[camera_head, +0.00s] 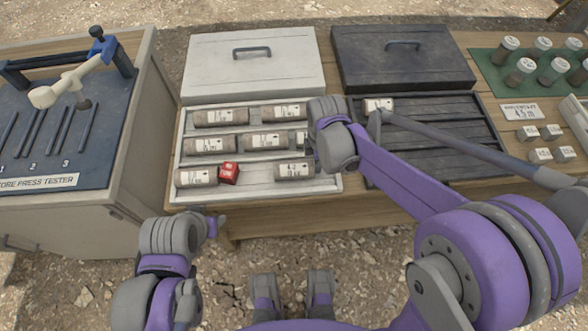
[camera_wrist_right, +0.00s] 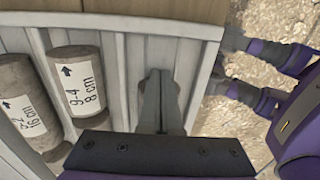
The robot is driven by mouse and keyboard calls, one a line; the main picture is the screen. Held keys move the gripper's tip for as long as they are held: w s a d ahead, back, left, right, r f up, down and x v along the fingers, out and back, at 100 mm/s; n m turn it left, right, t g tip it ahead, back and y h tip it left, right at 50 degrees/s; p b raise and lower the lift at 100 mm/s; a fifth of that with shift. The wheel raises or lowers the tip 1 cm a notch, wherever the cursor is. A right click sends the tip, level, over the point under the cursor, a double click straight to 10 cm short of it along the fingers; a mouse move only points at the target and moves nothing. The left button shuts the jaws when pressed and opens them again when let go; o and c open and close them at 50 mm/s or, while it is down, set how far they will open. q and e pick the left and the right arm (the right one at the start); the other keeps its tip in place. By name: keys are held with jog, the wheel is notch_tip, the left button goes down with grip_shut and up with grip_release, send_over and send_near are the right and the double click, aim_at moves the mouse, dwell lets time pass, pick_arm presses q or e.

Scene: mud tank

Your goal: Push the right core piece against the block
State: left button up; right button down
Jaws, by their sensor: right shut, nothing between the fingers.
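The right core piece (camera_head: 292,172) is a grey cylinder with a white label, lying in the front row of the white core tray (camera_head: 335,186). The red block (camera_head: 229,173) lies left of it in the same row, with a visible gap between them. A left core piece (camera_head: 196,177) appears to touch the block's other side. My right gripper (camera_head: 315,160) is shut at the right end of this row; its wrist hides part of it.
More cores (camera_head: 220,116) fill the tray's rows behind; one is marked 8 cm (camera_wrist_right: 76,85). A dark tray (camera_head: 440,150) stands to the right, beneath my right arm. The blue-topped press tester (camera_head: 70,120) is at the left, and jars (camera_head: 525,68) are at far right.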

aim_at(294, 165)
jog(key=shift+s+a, duration=0.15)
jog(key=shift+a, duration=4.65)
jog(key=shift+d+r+p, duration=0.25)
jog(key=shift+d+r, duration=0.3)
jog(key=shift+d, duration=0.25)
jog(key=shift+d+r+p, duration=0.25)
jog(key=shift+d+r, duration=0.25)
jog(key=shift+d, duration=0.25)
notch_tip(294, 165, up, 8)
jog(key=p, duration=0.5)
jog(key=s+d+r+m+t+p, duration=0.1)
jog(key=s+d+r+m+t, duration=0.1)
jog(key=s+d+m, duration=0.5)
jog(key=s+d+r+m+t+p, duration=0.2)
jog(key=s+d+m, duration=0.4)
jog(key=m, duration=0.5)
jog(key=shift+s+d+r+t, duration=0.4)
jog(key=shift+d+r+t, duration=0.4)
jog(key=shift+d, duration=0.45)
